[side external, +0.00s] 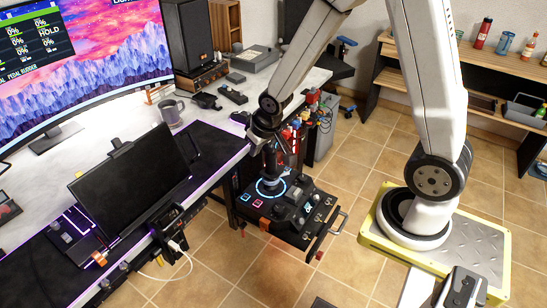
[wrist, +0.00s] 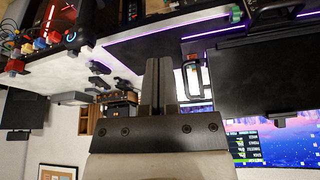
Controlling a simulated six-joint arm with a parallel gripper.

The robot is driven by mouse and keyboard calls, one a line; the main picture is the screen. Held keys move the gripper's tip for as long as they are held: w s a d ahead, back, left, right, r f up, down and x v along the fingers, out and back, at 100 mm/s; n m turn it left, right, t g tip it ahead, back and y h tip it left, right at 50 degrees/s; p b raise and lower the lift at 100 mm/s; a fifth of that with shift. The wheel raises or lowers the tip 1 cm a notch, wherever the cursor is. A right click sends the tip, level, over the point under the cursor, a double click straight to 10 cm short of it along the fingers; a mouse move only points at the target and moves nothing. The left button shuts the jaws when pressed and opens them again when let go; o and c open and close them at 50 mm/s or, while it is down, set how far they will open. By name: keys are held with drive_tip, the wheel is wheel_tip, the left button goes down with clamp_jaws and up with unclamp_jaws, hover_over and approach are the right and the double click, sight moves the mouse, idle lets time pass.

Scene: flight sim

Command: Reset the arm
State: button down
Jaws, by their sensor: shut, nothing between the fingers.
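My white arm reaches from its yellow base to above the black control panel (side external: 288,215) beside the desk. My gripper (wrist: 160,62) shows in the wrist view with its two dark fingers together and nothing between them. In the side view the wrist end (side external: 262,125) is dark and small, close to the panel's joystick (side external: 270,160); I cannot tell there whether they touch. The panel carries a blue lit ring around the joystick base, and several knobs and switches.
A black screen (side external: 130,180) stands at the desk's front edge, with a large curved monitor (side external: 90,60) behind. A mug (side external: 170,112) and a speaker (side external: 182,35) are on the desk. Shelves (side external: 450,65) with bottles stand at the right wall. Tiled floor (side external: 220,270) is open below.

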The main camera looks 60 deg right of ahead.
drive_tip(key=s+a+r+n, duration=0.1)
drive_tip(key=s+a+r, duration=0.1)
drive_tip(key=s, duration=0.3)
drive_tip(key=s+a+r+n+g, duration=0.1)
drive_tip(key=s, duration=0.4)
drive_tip(key=shift+s+a+r+g+y, duration=0.15)
drive_tip(key=shift+a+r+g+y, duration=0.15)
drive_tip(key=shift+a+r, duration=0.05)
idle(0.3)
